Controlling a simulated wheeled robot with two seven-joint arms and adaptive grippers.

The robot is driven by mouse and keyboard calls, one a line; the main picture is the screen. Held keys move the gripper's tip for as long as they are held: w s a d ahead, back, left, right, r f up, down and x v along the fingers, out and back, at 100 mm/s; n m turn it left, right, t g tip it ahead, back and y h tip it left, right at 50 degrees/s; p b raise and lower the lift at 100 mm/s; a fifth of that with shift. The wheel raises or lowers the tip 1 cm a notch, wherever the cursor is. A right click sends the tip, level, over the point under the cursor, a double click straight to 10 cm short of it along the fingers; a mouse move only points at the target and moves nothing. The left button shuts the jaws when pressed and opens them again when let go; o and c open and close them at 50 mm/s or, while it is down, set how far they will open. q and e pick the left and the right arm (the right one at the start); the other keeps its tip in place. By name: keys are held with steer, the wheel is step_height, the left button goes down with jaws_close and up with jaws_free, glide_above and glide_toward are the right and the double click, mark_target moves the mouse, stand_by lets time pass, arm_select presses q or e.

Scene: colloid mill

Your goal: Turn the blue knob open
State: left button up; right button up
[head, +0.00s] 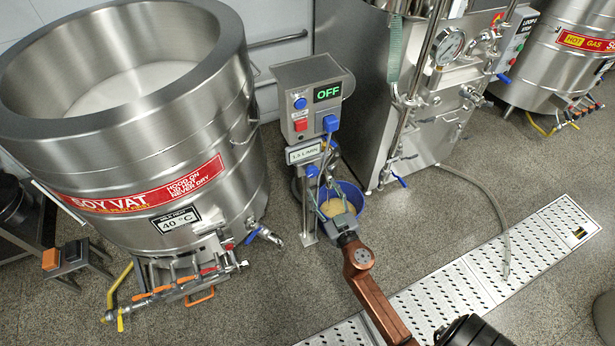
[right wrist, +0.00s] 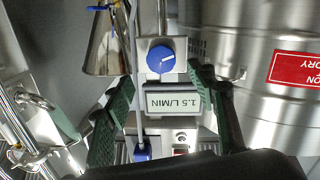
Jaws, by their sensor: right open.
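The round blue knob (right wrist: 160,59) shows face-on in the right wrist view, with a pale mark pointing to its right side. It sits on a metal plate by a label reading 1.5 L/MIN (right wrist: 173,101). In the head view the knob (head: 312,171) is small, below that label. My right gripper (head: 333,199) is open and empty, in front of the knob. In the right wrist view its two green fingers (right wrist: 164,84) stand either side of the knob and label, apart from the knob. My left gripper is out of view.
The control box (head: 310,92) reads OFF and has blue and red buttons. A blue bowl (head: 356,196) stands close by my right gripper. The soy vat (head: 150,150) is at left and a steel machine (head: 352,60) behind right. A floor drain grate (head: 450,290) lies at right.

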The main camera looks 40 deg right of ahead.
mark_target(313, 174)
steer(key=shift+m, duration=0.3)
steer(key=x, duration=0.7)
steer(key=shift+w+f, duration=0.1)
steer(key=shift+w, duration=0.2)
steer(key=shift+c, duration=0.2)
steer(key=c, duration=1.1)
